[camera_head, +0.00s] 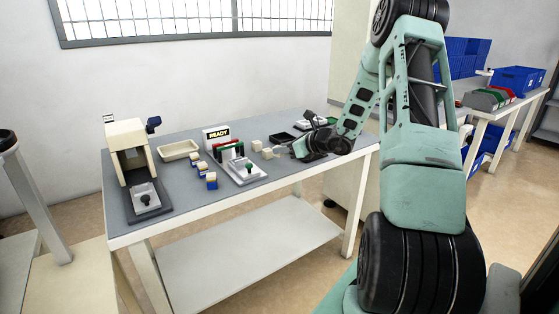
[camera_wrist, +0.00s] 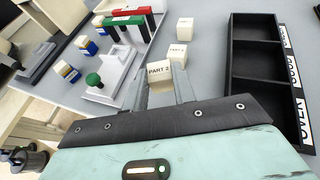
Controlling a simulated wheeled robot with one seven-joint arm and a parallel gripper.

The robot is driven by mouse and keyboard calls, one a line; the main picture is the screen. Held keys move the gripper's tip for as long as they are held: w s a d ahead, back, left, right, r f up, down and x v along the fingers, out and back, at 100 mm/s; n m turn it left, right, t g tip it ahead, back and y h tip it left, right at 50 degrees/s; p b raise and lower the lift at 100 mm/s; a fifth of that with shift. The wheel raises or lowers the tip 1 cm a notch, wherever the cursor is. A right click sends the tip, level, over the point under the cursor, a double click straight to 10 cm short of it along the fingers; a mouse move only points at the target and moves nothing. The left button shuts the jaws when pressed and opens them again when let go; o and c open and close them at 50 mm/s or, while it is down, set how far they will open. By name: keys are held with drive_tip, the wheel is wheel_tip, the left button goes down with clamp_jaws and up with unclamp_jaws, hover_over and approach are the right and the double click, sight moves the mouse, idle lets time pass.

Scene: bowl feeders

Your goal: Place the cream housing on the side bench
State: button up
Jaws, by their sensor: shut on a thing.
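My gripper (camera_wrist: 160,76) is shut on a cream housing (camera_wrist: 159,71) marked "PART 2", which sits between the two fingertips in the wrist view. In the head view my gripper (camera_head: 301,148) is low over the right part of the grey-topped bench (camera_head: 285,126), and the held housing is hard to make out. I cannot tell whether it touches the bench top. Two more cream blocks (camera_wrist: 184,29) (camera_wrist: 177,53) stand just beyond it. Another bench (camera_head: 485,112) stands at the far right. A pale surface (camera_head: 75,280) shows at the lower left.
A black compartment tray (camera_wrist: 256,65) with labels lies right of my gripper. Left of it is a fixture with a green knob (camera_wrist: 93,80) and red and green bars. Blue-and-cream blocks (camera_head: 211,181), a cream tray (camera_head: 180,150) and a press (camera_head: 130,150) stand farther left.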

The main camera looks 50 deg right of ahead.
sight(284, 168)
drive_tip(key=shift+f+b, duration=0.3)
drive_tip(key=shift+f, duration=1.65)
drive_tip(key=shift+f, duration=0.15)
drive_tip(key=o, duration=1)
